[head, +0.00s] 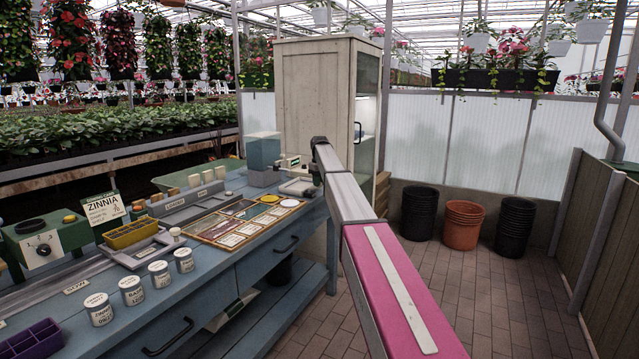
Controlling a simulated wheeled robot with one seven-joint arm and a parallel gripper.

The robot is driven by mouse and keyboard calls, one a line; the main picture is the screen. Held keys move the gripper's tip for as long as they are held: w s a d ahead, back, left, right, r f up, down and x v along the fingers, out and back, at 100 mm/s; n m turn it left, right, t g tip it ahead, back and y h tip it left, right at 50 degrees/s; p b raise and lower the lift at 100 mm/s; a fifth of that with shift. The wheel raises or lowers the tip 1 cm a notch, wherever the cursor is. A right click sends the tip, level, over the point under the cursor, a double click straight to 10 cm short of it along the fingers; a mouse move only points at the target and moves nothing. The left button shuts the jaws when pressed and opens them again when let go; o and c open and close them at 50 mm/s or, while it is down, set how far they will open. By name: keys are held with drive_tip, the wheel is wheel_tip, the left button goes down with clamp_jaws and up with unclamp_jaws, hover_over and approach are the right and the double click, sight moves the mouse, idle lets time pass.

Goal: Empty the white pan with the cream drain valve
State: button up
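My arm reaches from the lower right to this corner. My gripper's fingers do not show; the arm's far end hides what lies behind it.
A tall cream cabinet (313,100) stands behind. Black and orange pots (462,224) stand by the wall. The tiled floor on the right is clear.

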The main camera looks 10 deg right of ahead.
drive_tip(key=shift+c, duration=1.3)
drive_tip(key=shift+s+a+m, duration=0.15)
drive_tip(key=shift+s+m, duration=0.45)
drive_tip(key=shift+m, duration=0.7)
drive_tip(key=shift+s+a+m, duration=0.15)
drive_tip(key=shift+s+m, duration=0.05)
drive_tip(key=shift+m, duration=0.5)
drive_tip(key=shift+s+a+m, duration=0.15)
drive_tip(key=shift+s+m, duration=0.05)
drive_tip(key=shift+m, duration=0.5)
drive_tip(key=o, duration=0.9)
drive_tip(key=shift+o, duration=0.2)
